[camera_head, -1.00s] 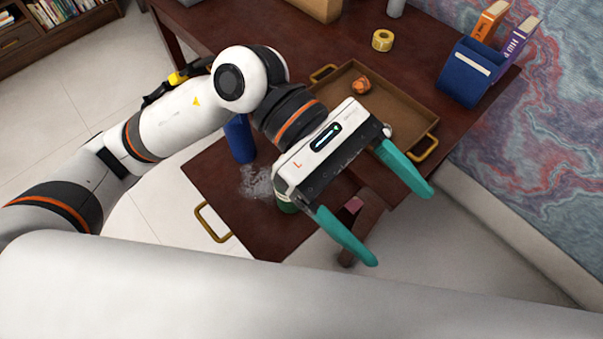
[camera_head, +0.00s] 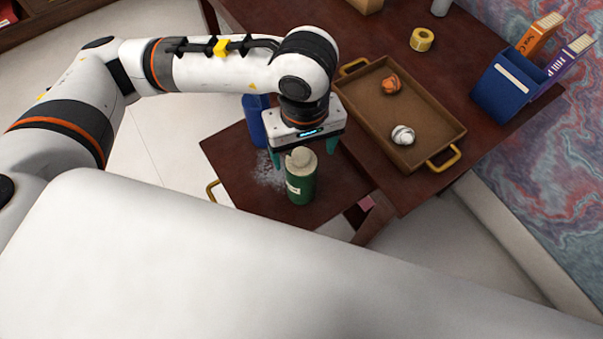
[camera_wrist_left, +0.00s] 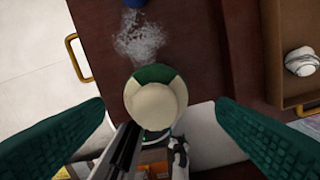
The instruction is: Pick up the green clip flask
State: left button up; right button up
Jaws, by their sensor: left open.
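The green clip flask (camera_head: 301,186) stands upright on the lower dark wood surface in the head view, with a cream lid and a pale label. In the left wrist view its cream top (camera_wrist_left: 155,104) shows from above, between my two teal fingers. My left gripper (camera_head: 303,158) is open and points down, just behind and above the flask; the flask hides part of the space between the fingers. It also shows in the left wrist view (camera_wrist_left: 160,125), with a finger on either side and apart from the flask. My right gripper is not in view.
A blue bottle (camera_head: 254,122) stands close behind the flask, left of my gripper. A brown tray (camera_head: 425,115) with an orange crumpled item (camera_head: 391,84) and a white one (camera_head: 403,135) lies to the right.

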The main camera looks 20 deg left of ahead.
aim_at(301, 179)
pick_arm(q)
jog(key=f, duration=0.2)
jog(key=f+p, duration=0.1)
jog(key=f, duration=0.1)
jog(key=shift+s+a+f, duration=0.15)
jog(key=shift+a, duration=0.05)
jog(key=shift+f, duration=0.5)
jog(key=c, duration=1.5)
